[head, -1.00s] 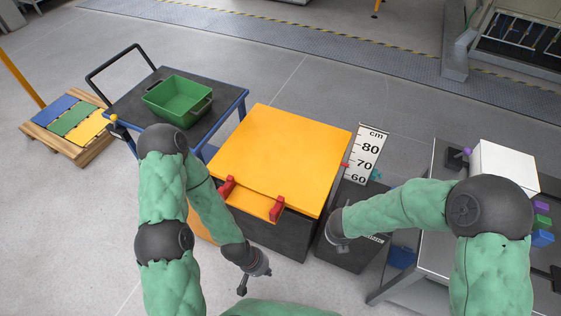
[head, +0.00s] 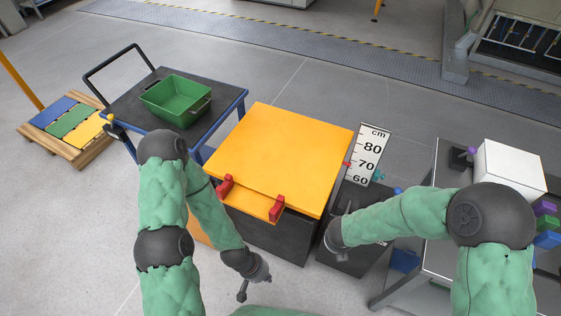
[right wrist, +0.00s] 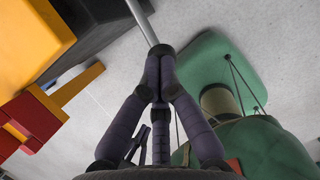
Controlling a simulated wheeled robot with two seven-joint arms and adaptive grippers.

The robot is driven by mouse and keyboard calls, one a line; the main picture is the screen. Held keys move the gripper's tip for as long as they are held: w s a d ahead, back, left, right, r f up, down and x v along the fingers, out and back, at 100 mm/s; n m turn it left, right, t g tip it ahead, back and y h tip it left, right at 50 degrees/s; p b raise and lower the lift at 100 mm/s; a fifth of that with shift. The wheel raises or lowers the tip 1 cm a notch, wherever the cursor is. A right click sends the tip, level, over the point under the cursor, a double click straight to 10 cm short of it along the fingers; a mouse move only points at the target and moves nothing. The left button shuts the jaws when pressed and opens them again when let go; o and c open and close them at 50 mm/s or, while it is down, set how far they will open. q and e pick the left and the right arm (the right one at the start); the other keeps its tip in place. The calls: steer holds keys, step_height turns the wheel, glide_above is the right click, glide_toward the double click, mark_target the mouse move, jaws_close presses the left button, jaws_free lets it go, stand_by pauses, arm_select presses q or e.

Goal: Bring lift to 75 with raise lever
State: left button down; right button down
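The lift has a yellow top plate (head: 275,155) with two red handles (head: 277,208) on its front edge and a dark body below. Its scale board (head: 370,150) reads 60, 70, 80 cm. A small red pointer (head: 347,164) sits close to the 70 mark. In the right wrist view my right gripper (right wrist: 160,55) is shut on a grey metal rod (right wrist: 143,22), seemingly the raise lever. In the head view this gripper is mostly hidden by its wrist, beside the dark box right of the lift. My left gripper (head: 242,291) hangs empty in front of the lift; its fingers are too small to judge.
A cart (head: 215,112) with a green bin (head: 178,98) stands left of the lift. A pallet with coloured panels (head: 68,125) is at far left. A bench at right holds a white box (head: 508,168) and coloured blocks (head: 547,224). Floor behind is clear.

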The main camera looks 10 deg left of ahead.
steer(key=shift+s+f+b, duration=0.15)
steer(key=shift+f+b, duration=1.15)
steer(key=shift+f, duration=0.25)
steer(key=shift+r, duration=0.1)
steer(key=r+p, duration=0.3)
steer(key=w+r+p, duration=0.1)
steer(key=r+p, duration=0.5)
steer(key=shift+w+d+r, duration=0.25)
steer(key=shift+w+r, duration=0.05)
steer(key=shift+w, duration=0.05)
steer(key=w+d+r+p, duration=0.1)
steer(key=w+r+p, duration=0.3)
steer(key=r+p, duration=0.2)
steer(key=shift+p, duration=0.8)
steer(key=shift+f+b, duration=0.3)
steer(key=shift+b, duration=0.1)
steer(key=shift+f, duration=0.25)
